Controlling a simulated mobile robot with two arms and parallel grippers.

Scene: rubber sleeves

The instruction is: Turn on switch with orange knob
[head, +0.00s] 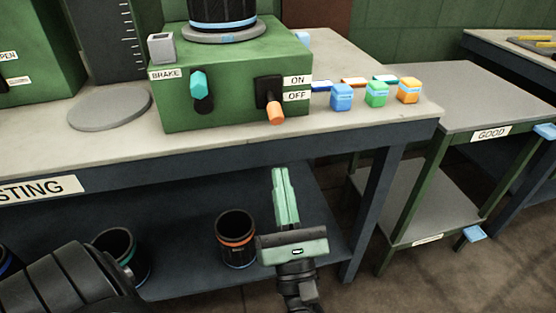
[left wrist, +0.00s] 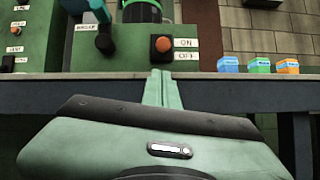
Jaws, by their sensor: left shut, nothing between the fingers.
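The switch with the orange knob (head: 276,114) is on the front of a green machine box (head: 232,97), beside the labels ON and OFF. Its black lever tilts down, with the knob at or just below the level of the OFF label (head: 297,96). The orange knob also shows in the left wrist view (left wrist: 163,44), just above the fingertips. My left gripper (head: 281,172) is shut and empty, below the knob and in front of the bench edge, apart from the switch. My right gripper is not in view.
A teal BRAKE lever (head: 198,84) is left of the switch. Blue (head: 342,97), green (head: 376,94) and orange (head: 408,90) small boxes stand to the right on the bench (head: 400,117). Black containers, one with an orange band (head: 236,240), stand on the lower shelf.

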